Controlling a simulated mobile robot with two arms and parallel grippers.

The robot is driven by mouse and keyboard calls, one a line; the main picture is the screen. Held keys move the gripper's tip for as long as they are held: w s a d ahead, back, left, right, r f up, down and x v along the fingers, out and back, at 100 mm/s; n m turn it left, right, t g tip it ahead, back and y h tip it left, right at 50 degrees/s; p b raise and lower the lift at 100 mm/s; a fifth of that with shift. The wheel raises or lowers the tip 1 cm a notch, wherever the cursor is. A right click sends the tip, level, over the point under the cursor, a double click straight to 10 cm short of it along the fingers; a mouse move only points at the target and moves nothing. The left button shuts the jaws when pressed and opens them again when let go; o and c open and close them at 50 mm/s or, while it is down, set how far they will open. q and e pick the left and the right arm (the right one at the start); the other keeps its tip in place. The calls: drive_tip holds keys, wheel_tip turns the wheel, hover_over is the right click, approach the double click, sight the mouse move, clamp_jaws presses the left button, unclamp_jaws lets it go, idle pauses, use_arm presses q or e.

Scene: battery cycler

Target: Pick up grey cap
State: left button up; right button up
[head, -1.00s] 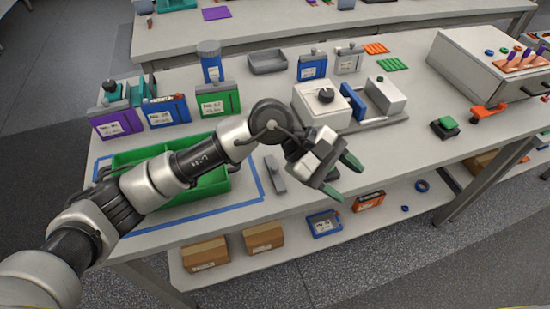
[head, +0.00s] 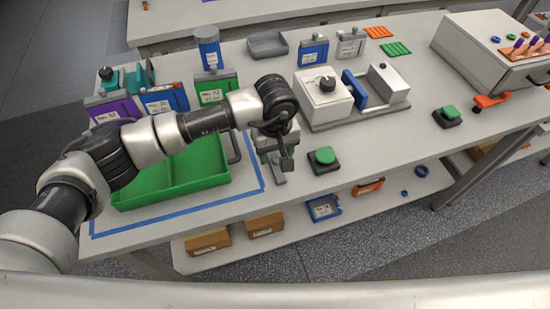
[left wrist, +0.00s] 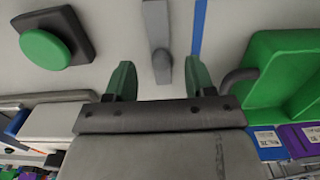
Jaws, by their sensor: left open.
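A long grey piece with a wider rounded end lies on the bench right of the green tray; I take it for the grey cap (head: 278,179). It also shows at the top middle of the left wrist view (left wrist: 156,25). My left gripper (head: 283,160) is above it, pointing down, and partly hides it in the head view. In the left wrist view my left gripper's two green fingers (left wrist: 158,78) are apart, with the piece's rounded end between them in the picture. Nothing is held. I cannot tell the remaining height. My right gripper is not in view.
A green tray (head: 135,199) inside blue tape is left of the gripper. A green button on a dark base (head: 323,158) is close on the right. A white device (head: 322,92) and several labelled blocks stand behind. The bench's front edge is near.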

sight(275, 158)
use_arm(q)
wheel_tip(275, 158, down, 2)
drive_tip(key=shift+s+f+p, duration=0.1)
drive_tip(key=shift+f+p, duration=0.1)
drive_tip(key=shift+p, duration=0.15)
drive_tip(key=shift+f, duration=0.5)
drive_tip(key=c, duration=1)
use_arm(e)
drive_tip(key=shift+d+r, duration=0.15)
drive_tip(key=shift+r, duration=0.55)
use_arm(q)
drive_tip(key=shift+r, duration=0.2)
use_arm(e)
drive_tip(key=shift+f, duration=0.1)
